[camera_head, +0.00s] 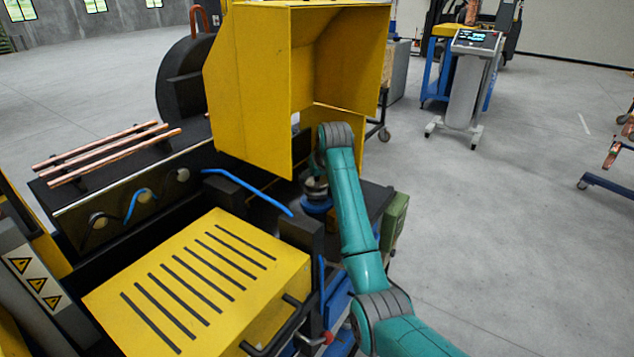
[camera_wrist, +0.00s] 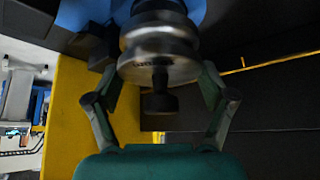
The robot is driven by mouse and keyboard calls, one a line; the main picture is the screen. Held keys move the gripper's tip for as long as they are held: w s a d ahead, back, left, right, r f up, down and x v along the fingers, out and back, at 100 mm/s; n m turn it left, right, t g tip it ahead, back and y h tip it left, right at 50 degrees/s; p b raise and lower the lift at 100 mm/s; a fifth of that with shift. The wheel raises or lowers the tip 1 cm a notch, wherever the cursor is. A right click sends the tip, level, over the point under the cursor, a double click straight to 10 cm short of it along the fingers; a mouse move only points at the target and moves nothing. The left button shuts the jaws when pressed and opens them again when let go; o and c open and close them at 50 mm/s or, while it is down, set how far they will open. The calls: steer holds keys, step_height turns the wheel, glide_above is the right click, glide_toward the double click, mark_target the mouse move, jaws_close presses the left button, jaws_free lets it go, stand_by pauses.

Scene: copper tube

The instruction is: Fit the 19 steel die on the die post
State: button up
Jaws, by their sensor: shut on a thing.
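The round, grooved steel die (camera_wrist: 160,45) shows in the wrist view between the two fingers of my gripper (camera_wrist: 160,75), which is shut on it. Small dark marks on its face are too blurred to read. A dark stem with a wider dark head (camera_wrist: 160,103) sticks out from the die's middle towards my palm. A blue part (camera_wrist: 115,10) lies behind the die. In the head view the die (camera_head: 316,184) is low under my wrist, just above a blue round base (camera_head: 318,204). I cannot tell if the die sits fully down, and the die post is not clearly seen.
A tall yellow guard (camera_head: 245,90) stands close behind and left of my arm. A blue bent bar (camera_head: 250,190) and a slotted yellow cover (camera_head: 200,275) lie to the left. Copper tubes (camera_head: 115,150) rest on a rack further left.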

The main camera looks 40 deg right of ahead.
steer(key=shift+r, duration=0.6)
steer(key=shift+f, duration=1.6)
stand_by(1.3)
steer(key=o, duration=1.7)
steer(key=shift+f, duration=0.1)
steer(key=v, duration=1.2)
